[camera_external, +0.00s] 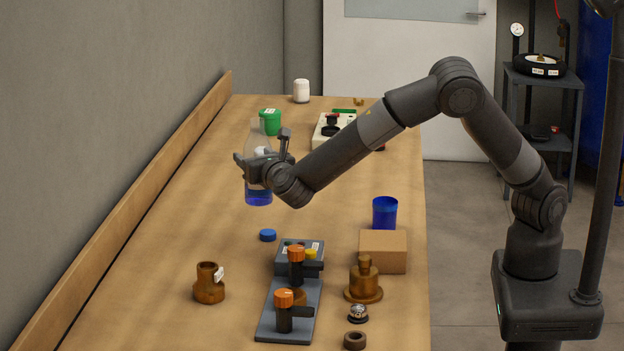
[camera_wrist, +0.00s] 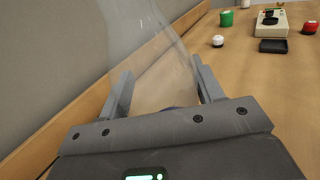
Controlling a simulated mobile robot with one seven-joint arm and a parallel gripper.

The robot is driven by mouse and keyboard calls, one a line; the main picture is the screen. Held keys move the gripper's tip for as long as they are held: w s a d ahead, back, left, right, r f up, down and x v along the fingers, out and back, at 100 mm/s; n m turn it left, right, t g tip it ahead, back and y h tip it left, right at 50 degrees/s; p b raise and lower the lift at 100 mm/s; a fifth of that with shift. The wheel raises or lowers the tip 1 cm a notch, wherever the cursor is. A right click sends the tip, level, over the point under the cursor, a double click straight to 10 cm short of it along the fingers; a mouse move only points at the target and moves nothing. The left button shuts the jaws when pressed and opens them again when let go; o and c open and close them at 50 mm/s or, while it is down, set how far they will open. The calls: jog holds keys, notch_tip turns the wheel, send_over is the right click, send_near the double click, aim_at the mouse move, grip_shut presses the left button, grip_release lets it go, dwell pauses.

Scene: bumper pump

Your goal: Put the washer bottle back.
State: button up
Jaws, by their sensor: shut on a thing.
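The washer bottle (camera_external: 258,193) is clear, with a narrowing neck and blue liquid in the bottom. It is upright in my gripper (camera_external: 262,155), over the left part of the bench. My gripper is shut on its middle, with one finger on each side. In the wrist view the clear bottle (camera_wrist: 150,45) stands between the two fingers of my gripper (camera_wrist: 162,88); its lower part is hidden by the gripper body. I cannot tell for sure whether its base touches the bench. A loose blue cap (camera_external: 267,235) lies on the bench nearer the camera.
Behind the bottle are a green tub (camera_external: 270,121), a white jar (camera_external: 301,91) and a pale device (camera_external: 330,131). Nearer are a blue cup (camera_external: 385,212), a cardboard box (camera_external: 383,251), brass fittings (camera_external: 209,284) and an orange-knobbed valve fixture (camera_external: 290,305). A wooden ledge (camera_external: 150,190) runs along the wall.

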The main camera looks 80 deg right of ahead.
jog(key=w+a+f, duration=0.4)
jog(key=a+f, duration=0.6)
jog(key=shift+w+a+f, duration=0.3)
jog(key=shift+w+f, duration=0.1)
jog(key=shift+f, duration=0.1)
jog(key=o, duration=1.2)
jog(key=v, duration=0.7)
jog(key=shift+s+a, duration=0.15)
jog(key=shift+s, duration=0.05)
